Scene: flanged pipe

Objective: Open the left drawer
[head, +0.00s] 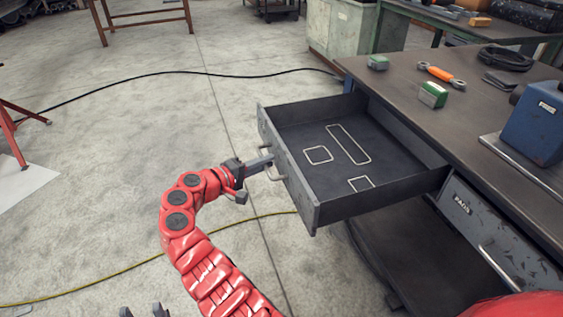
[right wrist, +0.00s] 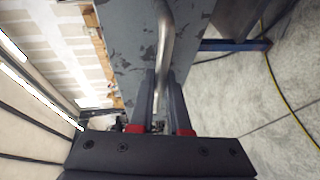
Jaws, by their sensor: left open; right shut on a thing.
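The left drawer (head: 390,178) is pulled well out of the workbench. Its inside shows a dark floor with several pale outlined shapes and nothing lying in it. My right gripper (head: 262,163) is shut on the drawer's handle (head: 275,174), in front of the drawer's outer face. In the right wrist view the fingers (right wrist: 159,90) close around the bar handle (right wrist: 166,45), against the chipped grey drawer front (right wrist: 133,45). My left gripper (head: 143,311) shows only as two dark, separated fingertips at the bottom edge, open and away from the drawer.
A closed drawer labelled PARTS (head: 463,206) sits to the right in the workbench (head: 470,115). Cables cross the floor (head: 110,120), which is otherwise open left of the drawer.

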